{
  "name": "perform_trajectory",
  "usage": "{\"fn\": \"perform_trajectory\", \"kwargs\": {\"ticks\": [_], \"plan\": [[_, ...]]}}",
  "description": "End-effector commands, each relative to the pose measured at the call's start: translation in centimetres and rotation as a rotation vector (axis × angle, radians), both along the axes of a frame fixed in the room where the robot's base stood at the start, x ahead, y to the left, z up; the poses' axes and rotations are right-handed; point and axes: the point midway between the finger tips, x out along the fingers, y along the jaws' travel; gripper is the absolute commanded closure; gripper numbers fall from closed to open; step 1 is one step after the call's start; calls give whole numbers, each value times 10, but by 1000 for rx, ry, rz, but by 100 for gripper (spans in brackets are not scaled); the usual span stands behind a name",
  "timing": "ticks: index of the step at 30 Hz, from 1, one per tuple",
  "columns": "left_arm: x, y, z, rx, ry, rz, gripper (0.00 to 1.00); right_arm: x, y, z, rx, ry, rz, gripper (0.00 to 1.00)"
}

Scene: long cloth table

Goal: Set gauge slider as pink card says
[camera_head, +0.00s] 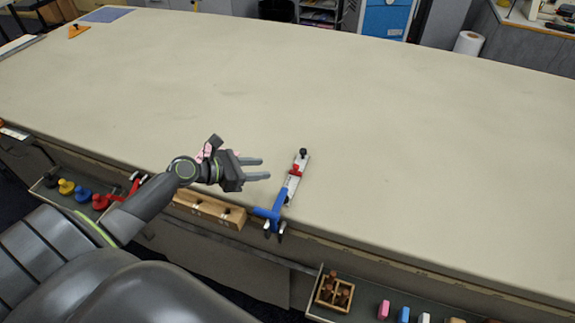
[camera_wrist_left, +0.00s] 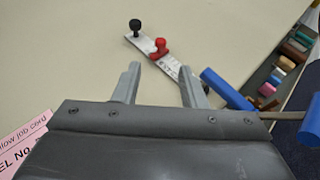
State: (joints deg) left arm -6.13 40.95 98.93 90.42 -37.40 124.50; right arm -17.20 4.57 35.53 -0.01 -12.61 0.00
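The gauge is a pale metal strip (camera_head: 291,187) near the table's front edge, with a red slider (camera_head: 296,169) on it and a black knob (camera_head: 303,152) at its far end. The left wrist view also shows the strip (camera_wrist_left: 168,67), red slider (camera_wrist_left: 160,47) and black knob (camera_wrist_left: 135,26). My left gripper (camera_head: 262,168) is open and empty, just left of the gauge; its fingers (camera_wrist_left: 160,82) point toward it. A pink card (camera_wrist_left: 24,148) shows partly, with cut-off print; in the head view my wrist mostly hides it. My right gripper is out of view.
A blue clamp (camera_head: 272,212) sits at the gauge's near end. A wooden block (camera_head: 210,209) lies along the front edge. Below hang trays with coloured pieces (camera_head: 83,194) and a wooden box (camera_head: 334,292). The cloth table (camera_head: 400,140) is clear beyond the gauge.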

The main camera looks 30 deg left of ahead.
Motion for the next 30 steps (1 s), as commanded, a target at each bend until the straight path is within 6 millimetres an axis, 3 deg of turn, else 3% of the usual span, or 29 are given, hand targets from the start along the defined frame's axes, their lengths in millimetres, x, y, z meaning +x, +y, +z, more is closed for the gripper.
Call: {"fn": "perform_trajectory", "kwargs": {"ticks": [15, 29, 30], "plan": [[66, -46, -32, -1, 0, -2, 62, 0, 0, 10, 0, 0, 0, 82], [74, -52, -37, 1, 0, -3, 62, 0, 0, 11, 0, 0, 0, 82], [74, -52, -37, 1, 1, -2, 67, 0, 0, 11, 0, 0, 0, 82]]}}
